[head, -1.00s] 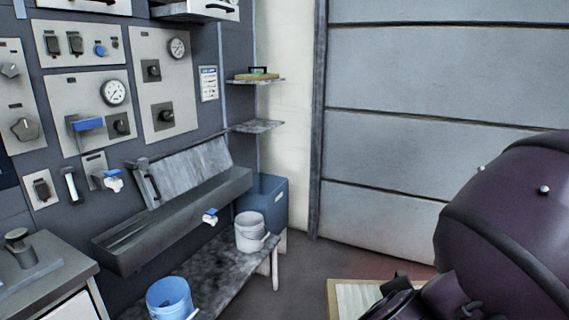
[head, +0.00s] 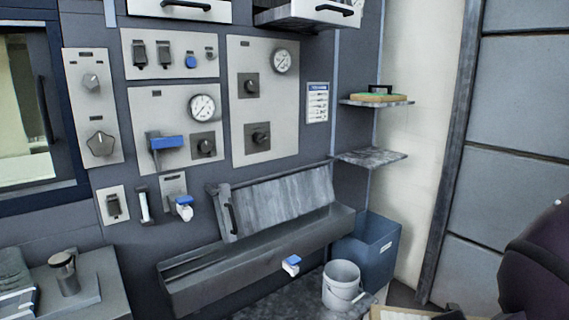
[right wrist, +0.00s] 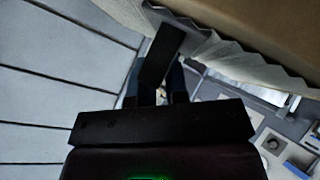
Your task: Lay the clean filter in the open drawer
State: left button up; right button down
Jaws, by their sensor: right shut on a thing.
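The pleated filter (right wrist: 235,60), with whitish folds and a tan frame, fills the upper right of the right wrist view. My right gripper (right wrist: 157,93) is shut on its black handle (right wrist: 163,52). In the head view only a sliver of the pale filter (head: 398,314) shows at the bottom edge, beside my dark right arm. High on the wall a white-fronted drawer (head: 318,14) with a black handle juts out; its inside is cut off by the picture's top. My left gripper is out of view.
A long grey trough (head: 258,262) with a raised flap (head: 280,205) projects from the wall. A wood-framed green item (head: 378,97) lies on the upper corner shelf (head: 400,103). A white bucket (head: 341,285) and a blue bin (head: 372,243) stand below. Gauges and knobs cover the wall panels.

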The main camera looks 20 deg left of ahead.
aim_at(305, 24)
jog(key=i+l+u, duration=0.2)
jog(key=i+u, duration=0.25)
jog(key=i+l+u, duration=0.2)
jog(key=l+u, duration=0.15)
jog(key=u, duration=0.15)
jog(key=i+l+u, duration=0.25)
jog(key=l+u, duration=0.2)
